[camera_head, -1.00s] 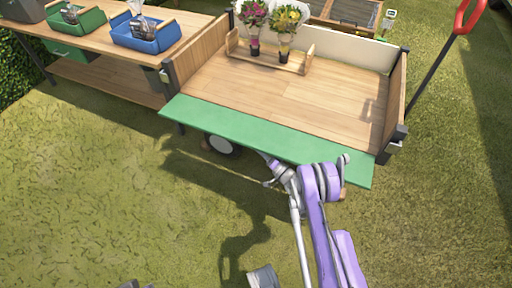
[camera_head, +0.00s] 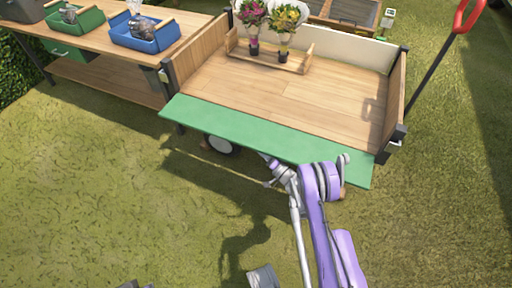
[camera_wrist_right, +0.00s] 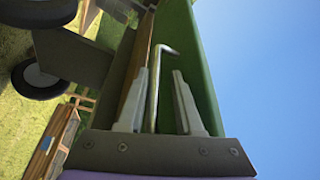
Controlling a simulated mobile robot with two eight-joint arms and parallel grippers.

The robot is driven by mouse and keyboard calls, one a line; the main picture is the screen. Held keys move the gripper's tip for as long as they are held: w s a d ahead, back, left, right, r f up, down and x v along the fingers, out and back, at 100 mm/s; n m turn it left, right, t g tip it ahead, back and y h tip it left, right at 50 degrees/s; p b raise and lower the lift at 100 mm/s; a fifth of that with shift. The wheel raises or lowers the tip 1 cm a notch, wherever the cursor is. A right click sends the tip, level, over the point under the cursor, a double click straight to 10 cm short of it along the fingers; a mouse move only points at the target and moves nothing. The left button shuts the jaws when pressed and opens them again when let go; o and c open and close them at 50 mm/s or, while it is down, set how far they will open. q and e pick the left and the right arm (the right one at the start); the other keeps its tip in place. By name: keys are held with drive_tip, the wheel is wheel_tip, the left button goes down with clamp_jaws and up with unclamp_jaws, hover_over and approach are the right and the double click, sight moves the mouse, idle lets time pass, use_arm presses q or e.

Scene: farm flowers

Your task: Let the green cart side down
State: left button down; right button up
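The green cart side (camera_head: 250,135) is folded outward along the front of the wooden cart bed (camera_head: 290,90) and lies about level, sloping slightly. My right arm reaches up to its outer edge, and its gripper is hidden beneath the panel in the head view. In the right wrist view, my right gripper (camera_wrist_right: 162,100) is open below the green panel (camera_wrist_right: 205,65). A thin bent metal rod (camera_wrist_right: 155,85) stands between the fingers, nearer the left one. I cannot tell whether they touch it.
A wooden tray (camera_head: 265,58) with two flower bunches stands at the back of the cart. A workbench (camera_head: 120,50) with green and blue baskets is at the left. A cart wheel (camera_head: 220,145) shows under the side. The grass in front is clear.

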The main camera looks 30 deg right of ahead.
drive_tip(key=p+v, duration=0.3)
drive_tip(key=v, duration=0.7)
drive_tip(key=shift+s+d+p, duration=0.15)
drive_tip(key=shift+d+p, duration=0.05)
drive_tip(key=shift+p, duration=0.2)
